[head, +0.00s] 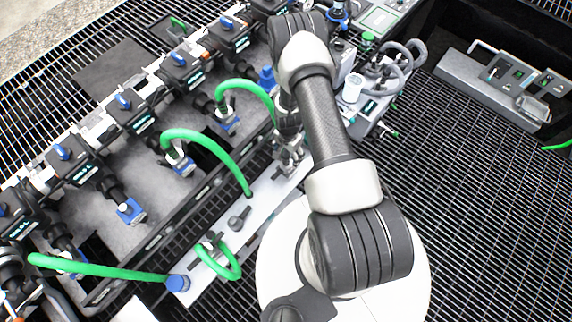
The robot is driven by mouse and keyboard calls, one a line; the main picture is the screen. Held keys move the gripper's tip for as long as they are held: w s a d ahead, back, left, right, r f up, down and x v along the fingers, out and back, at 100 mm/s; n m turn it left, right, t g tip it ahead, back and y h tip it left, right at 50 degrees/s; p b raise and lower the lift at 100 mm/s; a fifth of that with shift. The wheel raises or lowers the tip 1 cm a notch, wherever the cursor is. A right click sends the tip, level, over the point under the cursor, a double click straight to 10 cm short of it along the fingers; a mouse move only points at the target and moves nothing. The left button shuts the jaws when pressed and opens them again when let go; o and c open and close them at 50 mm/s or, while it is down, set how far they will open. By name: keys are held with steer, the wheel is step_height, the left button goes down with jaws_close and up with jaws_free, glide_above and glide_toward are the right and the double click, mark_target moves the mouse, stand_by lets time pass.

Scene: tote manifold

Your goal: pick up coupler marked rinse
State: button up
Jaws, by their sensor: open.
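Several blue couplers show in the head view: one at the lower end of a green hose (178,284), one near the top (266,78), and others along the manifold (130,210), (183,165). No marking is readable, so I cannot tell which is the rinse coupler.
Black valves with blue handles (186,66) line the manifold at left. Green hoses (100,269) arch across the panel. A white cylinder (352,87) and grey hoses stand behind the arm. A grey control box (505,85) sits far right. Dark grating (480,220) is clear at right.

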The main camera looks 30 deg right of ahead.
mark_target(288, 156)
step_height(288, 156, down, 3)
steer(key=shift+f+b, duration=0.1)
steer(key=shift+b, duration=0.25)
steer(key=shift+w+f+b, duration=0.2)
steer(key=shift+f+b, duration=0.45)
steer(key=shift+f, duration=0.85)
steer(key=shift+w+f+b, duration=0.2)
steer(key=shift+f+b, duration=0.45)
steer(key=shift+f, duration=0.8)
steer(key=c, duration=1.4)
steer(key=shift+r, duration=0.15)
